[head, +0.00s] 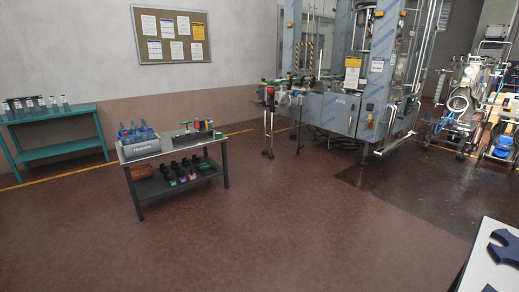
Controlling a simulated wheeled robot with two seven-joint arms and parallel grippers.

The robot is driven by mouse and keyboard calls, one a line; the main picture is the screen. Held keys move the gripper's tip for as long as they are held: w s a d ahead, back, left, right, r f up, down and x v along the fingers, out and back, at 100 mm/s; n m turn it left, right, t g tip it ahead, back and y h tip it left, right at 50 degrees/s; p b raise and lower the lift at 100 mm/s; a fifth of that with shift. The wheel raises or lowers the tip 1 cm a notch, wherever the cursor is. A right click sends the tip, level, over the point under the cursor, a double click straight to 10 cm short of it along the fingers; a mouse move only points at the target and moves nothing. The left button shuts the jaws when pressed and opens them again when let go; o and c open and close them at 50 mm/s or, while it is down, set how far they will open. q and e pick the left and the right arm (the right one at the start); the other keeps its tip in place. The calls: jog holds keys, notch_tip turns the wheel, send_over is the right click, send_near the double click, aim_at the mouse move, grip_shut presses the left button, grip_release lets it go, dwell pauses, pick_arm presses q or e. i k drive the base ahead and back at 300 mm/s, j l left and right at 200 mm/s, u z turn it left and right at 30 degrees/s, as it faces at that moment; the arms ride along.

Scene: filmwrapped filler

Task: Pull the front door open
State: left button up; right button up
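The filler machine (338,112) stands against the back wall, right of centre in the head view. It has a grey lower cabinet and tall upright posts (378,60) with a bluish film look. Clear or open bays show between the posts, and a pale vertical bar (427,45) runs up its right side. I cannot tell from here which panel is the front door or whether it is open or shut. Neither of my grippers is in view.
A grey cart (150,153) with bottles and tools stands left of centre. A green bench (60,149) is at far left. Wheeled equipment (460,100) stands at right. A white table corner (481,262) with dark blue pieces is at lower right. The middle floor is clear.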

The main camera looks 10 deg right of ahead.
aim_at(352, 76)
jog(key=i+z, duration=0.2)
jog(key=i, duration=0.3)
jog(key=i+j+z, duration=0.15)
jog(key=i, duration=0.35)
jog(key=i+j+z, duration=0.2)
jog(key=i, duration=0.25)
jog(key=i+l+z, duration=0.45)
jog(key=i, duration=0.25)
jog(key=i+z, duration=0.45)
jog(key=i, duration=0.25)
jog(key=i+j+z, duration=0.25)
jog(key=i+z, duration=0.2)
jog(key=i, duration=0.3)
jog(key=i+u, duration=0.25)
jog(key=i, duration=0.2)
jog(key=i+l+u, duration=0.25)
jog(key=i, duration=0.25)
jog(key=i+l+u, duration=0.2)
jog(key=i, duration=0.25)
jog(key=i+l+u, duration=0.25)
jog(key=i, duration=0.15)
jog(key=i+j, duration=0.25)
jog(key=i, duration=0.2)
